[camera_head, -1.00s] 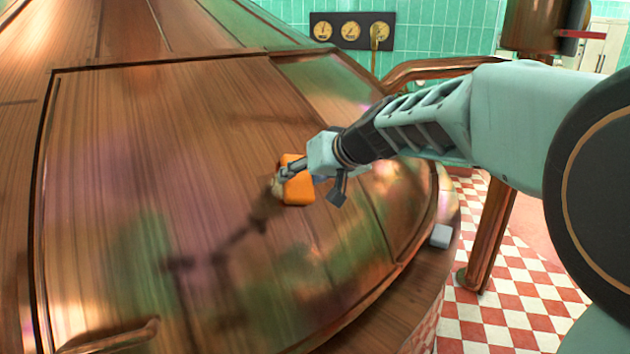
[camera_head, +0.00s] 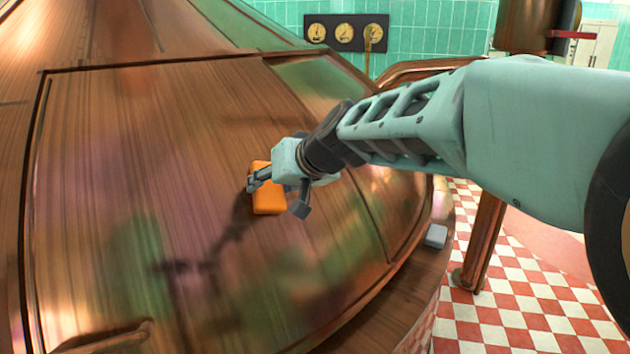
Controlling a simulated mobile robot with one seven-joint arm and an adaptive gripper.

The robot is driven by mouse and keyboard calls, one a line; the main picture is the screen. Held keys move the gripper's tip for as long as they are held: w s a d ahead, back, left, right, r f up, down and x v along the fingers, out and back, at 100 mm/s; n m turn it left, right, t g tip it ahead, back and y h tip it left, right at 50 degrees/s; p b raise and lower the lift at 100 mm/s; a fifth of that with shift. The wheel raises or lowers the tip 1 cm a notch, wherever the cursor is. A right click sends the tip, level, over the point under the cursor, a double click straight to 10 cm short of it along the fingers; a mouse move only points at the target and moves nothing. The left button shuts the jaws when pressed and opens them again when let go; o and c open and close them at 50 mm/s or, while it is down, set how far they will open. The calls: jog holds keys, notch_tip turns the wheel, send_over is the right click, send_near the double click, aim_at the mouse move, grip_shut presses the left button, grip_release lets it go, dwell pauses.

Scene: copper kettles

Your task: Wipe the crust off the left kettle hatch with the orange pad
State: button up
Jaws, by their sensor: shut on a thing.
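The kettle hatch (camera_head: 130,140) is a large, sloping, brown-copper panel with a dark raised frame, filling the left and middle of the head view. My gripper (camera_head: 277,192) is shut on the orange pad (camera_head: 267,203) over the right-middle part of the hatch. The pad lies close against the panel; I cannot tell whether its underside touches. No pale crust shows on the bare panel around the pad. The metal there has blurry green and purple patches that look like reflections. The area under the pad and behind my gripper is hidden.
A grey block (camera_head: 436,236) lies on the kettle's lower ledge at the right. A copper pipe (camera_head: 483,240) stands on the red-and-white floor (camera_head: 520,300). A handle (camera_head: 105,337) shows at the hatch's lower left. Gauges (camera_head: 345,32) hang on the tiled back wall.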

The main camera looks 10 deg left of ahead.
jog(key=shift+s+a, duration=0.5)
jog(key=shift+s, duration=0.1)
